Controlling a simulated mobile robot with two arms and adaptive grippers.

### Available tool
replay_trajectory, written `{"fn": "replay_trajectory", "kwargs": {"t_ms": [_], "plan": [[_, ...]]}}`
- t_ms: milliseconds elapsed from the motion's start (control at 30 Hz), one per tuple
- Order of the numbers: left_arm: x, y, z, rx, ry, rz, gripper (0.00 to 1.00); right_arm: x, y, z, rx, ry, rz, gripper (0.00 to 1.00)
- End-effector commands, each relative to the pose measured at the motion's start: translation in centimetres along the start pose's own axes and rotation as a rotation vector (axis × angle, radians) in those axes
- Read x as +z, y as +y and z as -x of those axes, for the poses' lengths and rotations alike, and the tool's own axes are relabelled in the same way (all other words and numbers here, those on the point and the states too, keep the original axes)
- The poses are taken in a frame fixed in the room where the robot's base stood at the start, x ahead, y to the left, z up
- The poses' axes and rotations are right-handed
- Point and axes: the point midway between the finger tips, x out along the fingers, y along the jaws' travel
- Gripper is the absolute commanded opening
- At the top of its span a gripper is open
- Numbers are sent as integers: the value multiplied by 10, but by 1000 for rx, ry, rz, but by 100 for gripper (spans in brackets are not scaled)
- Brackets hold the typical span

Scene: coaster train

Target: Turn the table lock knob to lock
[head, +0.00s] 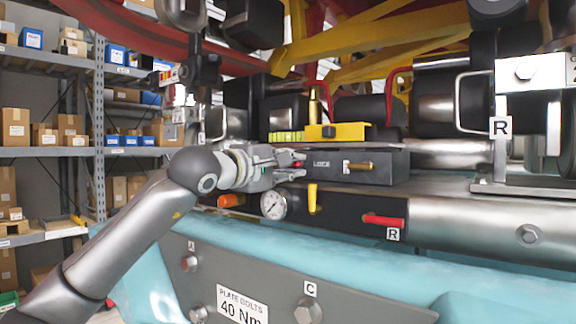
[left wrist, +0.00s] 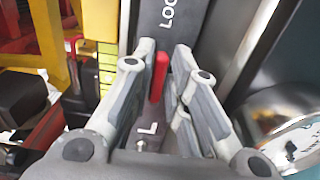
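A dark box (head: 338,160) has white lettering that looks like LOCK and a brass-coloured knob (head: 360,166) on its front. Which control is the table lock knob, I cannot say for certain. My left gripper (head: 296,166) is at the left end of this box, to the left of the brass knob. In the left wrist view, the gripper (left wrist: 165,50) is open, with its fingers on either side of a red handle (left wrist: 158,76) above an L mark. I cannot tell whether either finger touches the handle. My right gripper is out of view.
Below the box are a pressure gauge (head: 272,205), a yellow lever (head: 312,199), an orange knob (head: 231,200) and a red handle (head: 384,220) marked R. A yellow level (head: 335,132) lies on top. A light-blue padded edge (head: 330,255) runs in front. Shelves stand left.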

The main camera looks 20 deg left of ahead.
Motion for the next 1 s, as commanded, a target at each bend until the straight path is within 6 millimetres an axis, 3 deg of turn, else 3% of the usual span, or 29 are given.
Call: {"fn": "replay_trajectory", "kwargs": {"t_ms": [100,633,1000], "plan": [[0,0,0,0,0,0,32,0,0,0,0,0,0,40],[0,-1,0,-2,1,20,32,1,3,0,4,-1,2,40],[1,-1,-1,-4,-1,321,32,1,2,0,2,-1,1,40]]}}
